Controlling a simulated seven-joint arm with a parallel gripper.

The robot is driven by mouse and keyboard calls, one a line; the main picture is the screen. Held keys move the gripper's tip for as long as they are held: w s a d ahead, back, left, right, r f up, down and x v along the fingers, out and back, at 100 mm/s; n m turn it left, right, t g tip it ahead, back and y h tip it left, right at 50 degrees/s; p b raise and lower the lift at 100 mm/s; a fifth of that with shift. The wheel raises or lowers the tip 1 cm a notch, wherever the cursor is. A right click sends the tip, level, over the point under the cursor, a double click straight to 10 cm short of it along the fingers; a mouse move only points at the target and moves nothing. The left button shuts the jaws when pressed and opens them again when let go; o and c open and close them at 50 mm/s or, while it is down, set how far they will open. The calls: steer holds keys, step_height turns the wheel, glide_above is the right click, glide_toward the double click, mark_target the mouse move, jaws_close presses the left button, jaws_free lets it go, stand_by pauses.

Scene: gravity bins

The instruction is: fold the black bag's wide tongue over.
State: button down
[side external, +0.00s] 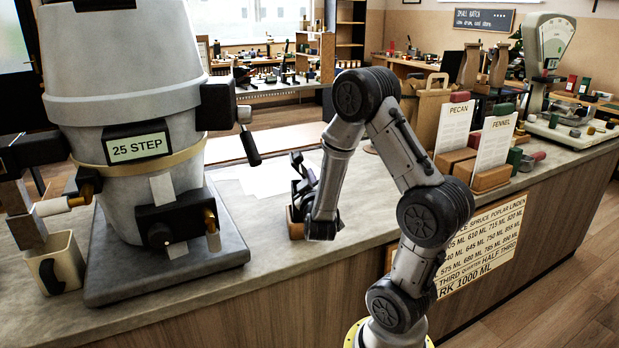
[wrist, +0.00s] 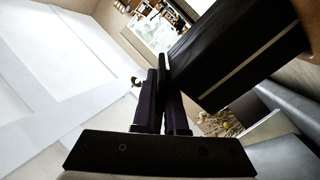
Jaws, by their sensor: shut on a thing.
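In the wrist view, a large black panel with a pale stripe, which looks like the black bag (wrist: 238,45), is tilted at the upper right. My gripper (wrist: 163,75) has its two dark fingers close together beside the panel, shut on a thin black edge that appears to be the bag's tongue (wrist: 164,62). How far the tongue is folded cannot be told. In the side view, my gripper (side external: 301,178) is low over the counter. The black bag cannot be made out there.
A grey hopper labelled 25 STEP (side external: 160,170) stands on a dark base at the left, beside a cream mug (side external: 60,263). A small brown block (side external: 295,224) is by my gripper. White sheets (side external: 262,180) lie behind. Cards, paper bags and a scale (side external: 548,60) stand at the right.

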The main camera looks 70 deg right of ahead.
stand_by(0.3)
steer(key=c, duration=1)
jaws_free()
steer(key=shift+o, duration=0.2)
